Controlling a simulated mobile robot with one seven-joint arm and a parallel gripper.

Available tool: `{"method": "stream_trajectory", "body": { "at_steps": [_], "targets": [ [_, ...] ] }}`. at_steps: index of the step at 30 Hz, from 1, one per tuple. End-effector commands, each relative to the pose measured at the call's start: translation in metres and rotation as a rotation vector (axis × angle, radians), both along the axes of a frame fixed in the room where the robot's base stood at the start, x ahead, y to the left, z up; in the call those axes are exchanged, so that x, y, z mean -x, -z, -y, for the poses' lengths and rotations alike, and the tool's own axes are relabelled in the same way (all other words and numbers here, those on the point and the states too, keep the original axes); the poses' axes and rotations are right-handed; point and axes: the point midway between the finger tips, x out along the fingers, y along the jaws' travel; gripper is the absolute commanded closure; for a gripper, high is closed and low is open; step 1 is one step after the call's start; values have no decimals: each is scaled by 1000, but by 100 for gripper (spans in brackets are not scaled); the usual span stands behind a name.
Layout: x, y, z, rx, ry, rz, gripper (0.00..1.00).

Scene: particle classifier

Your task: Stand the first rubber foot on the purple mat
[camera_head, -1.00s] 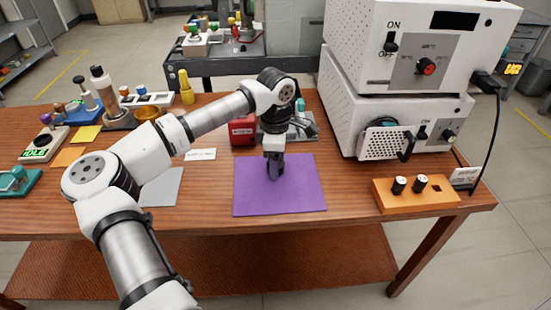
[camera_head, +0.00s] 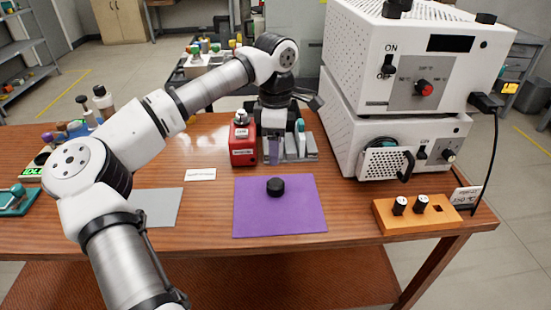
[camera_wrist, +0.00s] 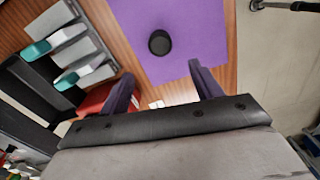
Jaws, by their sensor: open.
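The purple mat (camera_head: 255,220) lies flat on the wooden table, and it also shows in the wrist view (camera_wrist: 195,20). A short black rubber foot (camera_head: 275,187) stands on the mat near its far edge, with nothing holding it. The wrist view shows its round dark top (camera_wrist: 159,42). My gripper (camera_head: 273,158) is beyond the far edge of the mat, behind the foot and apart from it. Its two fingers (camera_wrist: 163,85) are spread and empty in the wrist view.
A red box (camera_head: 243,157) and a grey rack (camera_head: 306,150) with teal-topped items are close to my gripper. White machines (camera_head: 345,110) stand stacked at the right. An orange block (camera_head: 415,219) holds two black-and-white pieces. A grey mat (camera_head: 158,206) lies to the left.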

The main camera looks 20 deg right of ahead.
Motion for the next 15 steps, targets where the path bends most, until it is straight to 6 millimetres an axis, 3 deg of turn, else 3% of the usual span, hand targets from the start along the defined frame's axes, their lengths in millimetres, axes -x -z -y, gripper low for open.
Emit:
{"method": "stream_trajectory", "body": {
  "at_steps": [11,15],
  "targets": [
    [1,-9,2,9,2,-2,36],
    [24,-20,31,186,29,-50,36]
  ]
}}
